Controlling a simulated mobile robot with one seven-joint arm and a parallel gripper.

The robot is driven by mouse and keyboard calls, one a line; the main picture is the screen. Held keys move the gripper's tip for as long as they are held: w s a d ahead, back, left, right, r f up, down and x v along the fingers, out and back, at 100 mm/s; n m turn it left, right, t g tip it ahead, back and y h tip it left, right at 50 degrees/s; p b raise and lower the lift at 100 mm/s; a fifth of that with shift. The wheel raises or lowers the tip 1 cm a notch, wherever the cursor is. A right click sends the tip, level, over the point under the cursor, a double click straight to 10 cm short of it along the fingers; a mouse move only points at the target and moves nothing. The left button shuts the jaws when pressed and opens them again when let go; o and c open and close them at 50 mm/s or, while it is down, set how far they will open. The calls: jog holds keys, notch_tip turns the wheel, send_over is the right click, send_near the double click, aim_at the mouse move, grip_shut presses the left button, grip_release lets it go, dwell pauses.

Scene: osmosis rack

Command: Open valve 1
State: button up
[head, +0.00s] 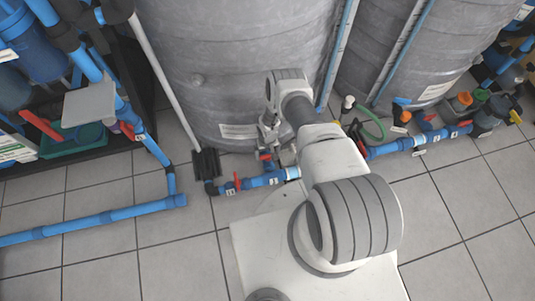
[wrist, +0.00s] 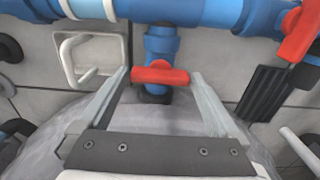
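A red valve handle (wrist: 160,75) sits crosswise on a short blue pipe branch in the wrist view. In the head view it shows small at the foot of the grey tank (head: 265,157), partly hidden by my gripper (head: 268,132). In the wrist view my gripper (wrist: 160,82) is open, with one finger on each side of the handle and gaps between them. A second red handle (wrist: 300,35) is at the upper right of the wrist view; in the head view it stands upright on the low blue pipe (head: 237,181). The valve number tags are too small to read.
A horizontal blue pipe (wrist: 200,12) crosses just beyond the fingertips. A white bracket (wrist: 70,60) and a black ribbed block (wrist: 265,92) flank the branch.

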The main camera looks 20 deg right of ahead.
jog(key=c, duration=0.9)
jog(key=shift+n, duration=0.3)
jog(key=n, duration=0.3)
jog(key=shift+n, duration=0.4)
jog(key=n, duration=0.9)
jog(key=shift+n, duration=2.2)
